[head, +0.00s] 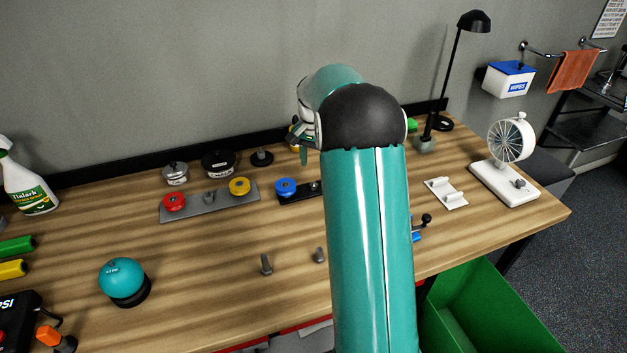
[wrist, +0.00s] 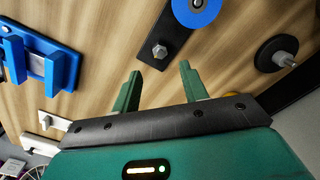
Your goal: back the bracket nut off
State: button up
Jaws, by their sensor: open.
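A grey hex nut (wrist: 160,50) sits on a black plate (wrist: 172,33) in the wrist view, with a blue knob (wrist: 197,10) beside it. In the head view the black plate (head: 300,196) lies mid-table with its blue knob (head: 286,187), its right end hidden by my arm. A grey plate (head: 208,205) beside it also bears a hex piece (head: 209,197), between red and yellow knobs; which one is the bracket nut I cannot tell. My gripper (wrist: 160,78) is open and empty, its green fingers apart. In the wrist picture the nut shows just beyond the gap between the fingertips.
A blue fixture (wrist: 42,62) is at the left and a black disc with a post (wrist: 276,55) at the right in the wrist view. A fan (head: 508,160) and lamp (head: 455,70) are right.

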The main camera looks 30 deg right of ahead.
aim_at(314, 184)
notch_tip(314, 184, down, 8)
jog(key=shift+r, duration=0.2)
grip_shut()
